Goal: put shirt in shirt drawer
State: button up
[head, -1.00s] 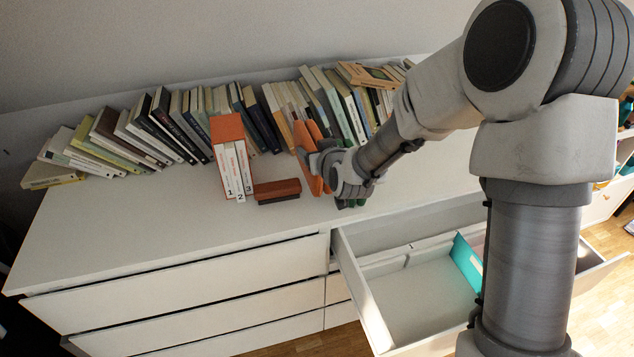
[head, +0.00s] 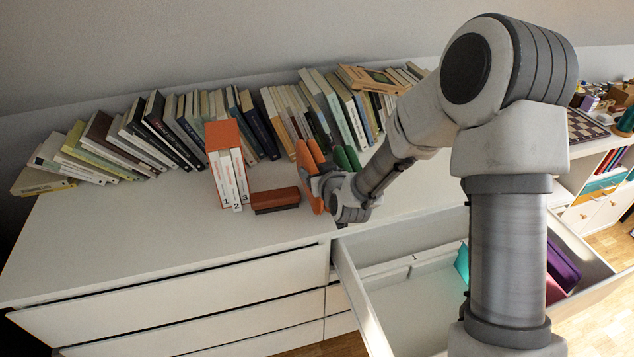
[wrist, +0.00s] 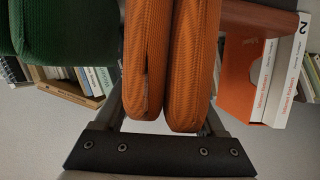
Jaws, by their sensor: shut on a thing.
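An orange folded shirt (head: 309,172) stands on edge on the white dresser top, right of a brown block. In the wrist view its two padded orange folds (wrist: 168,65) fill the space between my fingers. My gripper (head: 318,180) is shut on this orange shirt. I cannot tell whether it is clear of the surface. A dark green folded thing (head: 346,158) stands just right of it and shows at the left in the wrist view (wrist: 70,30). The open drawer (head: 352,288) is below and to the right, partly hidden by my arm.
White numbered binders in an orange case (head: 230,172) and the brown block (head: 275,199) stand close on the left. A long row of books (head: 190,125) lines the back. The drawer holds teal (head: 461,263) and purple (head: 563,268) things; its left part has bare floor.

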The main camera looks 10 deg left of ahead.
jog(key=shift+f, duration=1.7)
jog(key=shift+f+b, duration=0.2)
jog(key=shift+b, duration=0.35)
jog(key=o, duration=1.5)
jog(key=shift+r, duration=0.1)
jog(key=shift+r+p, duration=0.1)
jog(key=shift+p, duration=0.2)
jog(key=v, duration=1.2)
jog(key=shift+r+p, duration=0.15)
jog(key=shift+p, duration=0.2)
